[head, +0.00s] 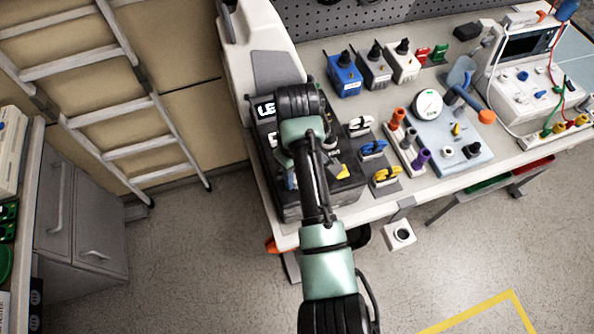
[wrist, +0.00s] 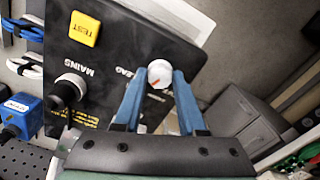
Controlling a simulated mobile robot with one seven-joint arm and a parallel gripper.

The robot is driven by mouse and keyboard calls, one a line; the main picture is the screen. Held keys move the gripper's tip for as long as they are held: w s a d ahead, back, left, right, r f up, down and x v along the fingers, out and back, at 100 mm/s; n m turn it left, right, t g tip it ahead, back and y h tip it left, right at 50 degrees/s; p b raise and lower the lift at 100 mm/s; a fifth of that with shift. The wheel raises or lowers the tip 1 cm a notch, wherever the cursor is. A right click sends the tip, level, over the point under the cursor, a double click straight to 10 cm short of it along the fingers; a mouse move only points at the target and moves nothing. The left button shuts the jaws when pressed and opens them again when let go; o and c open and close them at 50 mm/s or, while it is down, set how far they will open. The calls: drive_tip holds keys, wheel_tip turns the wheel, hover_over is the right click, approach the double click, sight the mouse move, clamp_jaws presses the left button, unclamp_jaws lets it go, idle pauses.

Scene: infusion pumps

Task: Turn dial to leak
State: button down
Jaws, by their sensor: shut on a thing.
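The dial (wrist: 159,71) is a small white round knob with a red pointer mark, on the black panel (wrist: 118,52) of a tester. In the wrist view, my gripper (wrist: 161,77) has its two blue fingers on either side of the dial, shut on it. Lettering beside the dial is upside down and partly covered by a finger, so I cannot tell which setting the pointer is at.
The panel also bears a yellow TEST button (wrist: 84,28) and a black MAINS knob (wrist: 68,92). On the bench, coloured clips (head: 372,149), a blue box (head: 344,75) and a gauge plate (head: 450,135) stand to the right. A ladder (head: 120,100) leans at left.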

drive_tip(key=shift+c, duration=2.4)
unclamp_jaws()
wheel_tip(320, 180, up, 13)
drive_tip(key=p, duration=0.6)
